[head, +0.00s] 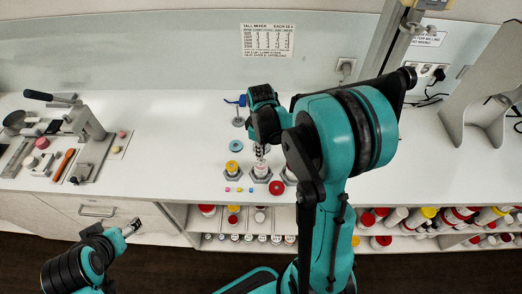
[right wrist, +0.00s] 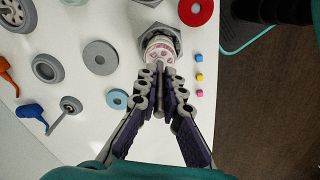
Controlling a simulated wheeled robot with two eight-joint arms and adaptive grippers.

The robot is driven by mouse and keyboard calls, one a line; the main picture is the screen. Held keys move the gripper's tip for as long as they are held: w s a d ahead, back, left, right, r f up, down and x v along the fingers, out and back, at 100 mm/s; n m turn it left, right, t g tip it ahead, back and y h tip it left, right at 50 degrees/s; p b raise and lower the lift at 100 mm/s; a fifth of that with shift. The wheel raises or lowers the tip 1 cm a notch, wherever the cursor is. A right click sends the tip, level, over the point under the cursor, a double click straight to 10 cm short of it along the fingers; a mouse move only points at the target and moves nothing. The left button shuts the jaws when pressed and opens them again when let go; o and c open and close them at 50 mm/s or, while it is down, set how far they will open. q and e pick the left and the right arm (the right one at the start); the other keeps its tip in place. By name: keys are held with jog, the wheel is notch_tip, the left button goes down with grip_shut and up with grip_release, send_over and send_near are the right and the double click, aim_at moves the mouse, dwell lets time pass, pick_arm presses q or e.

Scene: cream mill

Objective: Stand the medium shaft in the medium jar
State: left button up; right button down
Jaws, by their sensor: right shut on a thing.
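The medium jar (right wrist: 160,50) is white with pink-red marks and stands upright in a grey hexagonal holder. In the head view it is the jar (head: 260,168) right under my right gripper. My right gripper (head: 260,149) points down over it; its fingers (right wrist: 167,78) are closed together at the jar's near rim in the right wrist view.
A yellow-topped jar (head: 232,167) stands left of the medium jar. A red disc (right wrist: 196,11), a teal disc (right wrist: 117,98), grey discs and small cubes (right wrist: 199,77) lie close around. Blue-handled (right wrist: 31,115) and orange-handled (right wrist: 8,76) tools are farther off.

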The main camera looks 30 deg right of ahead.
aim_at(261, 161)
jog(key=shift+f+b, duration=0.95)
jog(key=shift+f, duration=0.1)
dwell(0.9)
jog(key=shift+f+b, duration=2.3)
jog(key=shift+f, duration=0.35)
jog(key=c, duration=1.6)
grip_release()
jog(key=o, duration=0.4)
jog(key=shift+o, duration=0.9)
